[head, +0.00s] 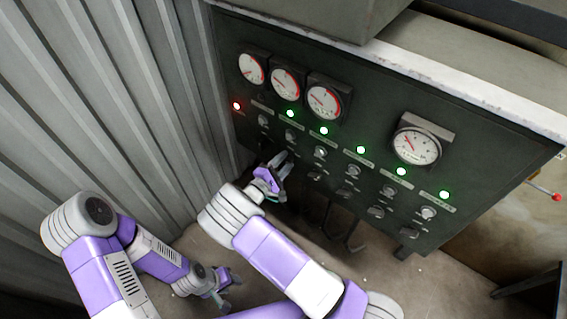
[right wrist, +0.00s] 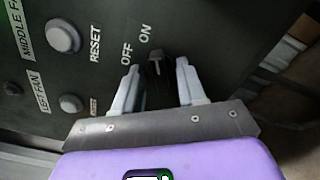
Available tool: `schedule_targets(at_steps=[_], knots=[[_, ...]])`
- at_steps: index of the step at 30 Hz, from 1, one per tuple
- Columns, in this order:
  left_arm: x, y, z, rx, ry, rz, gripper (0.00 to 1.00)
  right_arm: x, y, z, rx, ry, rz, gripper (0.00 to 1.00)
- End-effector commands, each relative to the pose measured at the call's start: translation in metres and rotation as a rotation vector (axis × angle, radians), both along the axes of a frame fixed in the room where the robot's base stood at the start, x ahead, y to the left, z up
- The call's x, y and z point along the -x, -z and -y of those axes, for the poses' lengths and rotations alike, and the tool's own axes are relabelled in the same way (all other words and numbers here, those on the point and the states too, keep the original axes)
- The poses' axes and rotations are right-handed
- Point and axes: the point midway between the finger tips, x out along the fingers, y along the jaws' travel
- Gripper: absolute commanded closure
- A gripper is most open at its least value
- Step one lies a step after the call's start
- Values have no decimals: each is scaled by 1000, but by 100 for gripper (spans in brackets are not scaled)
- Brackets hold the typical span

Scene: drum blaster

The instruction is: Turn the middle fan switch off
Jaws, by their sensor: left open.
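The dark control panel (head: 245,60) stands at the upper right in the head view. In the right wrist view, a black switch knob (right wrist: 155,64) stands between the fingers of my right gripper (right wrist: 158,85), beside the OFF and ON lettering. The fingers are apart, with gaps on both sides of the knob. A label starting "MIDDLE F" (right wrist: 40,27) is in the same row. In the head view, my right gripper (head: 282,172) is at the panel's lower left and hides the switch there. My left gripper (head: 230,290) is open and empty, low and away from the panel.
A round button (right wrist: 63,37) by RESET and another (right wrist: 71,103) by a LEFT FAN label lie left of the knob. The panel carries several gauges (head: 323,101), green lights (head: 361,150) and one red light (head: 237,105). A corrugated wall (head: 110,100) bounds the left.

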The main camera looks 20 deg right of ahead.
Motion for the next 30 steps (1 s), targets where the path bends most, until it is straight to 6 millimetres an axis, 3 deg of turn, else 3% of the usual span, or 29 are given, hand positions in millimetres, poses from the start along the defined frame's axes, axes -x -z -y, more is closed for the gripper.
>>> schedule_targets(at_steps=[1,8,20,30], knots=[[0,0,0,0,0,0,57,0,0,0,0,0,0,66],[0,0,0,0,0,0,57,0,0,0,0,0,0,99],[0,-4,0,0,0,0,57,0,0,-1,55,-1,-70,99],[0,-14,0,0,0,0,57,0,0,-1,224,-1,-289,99]])
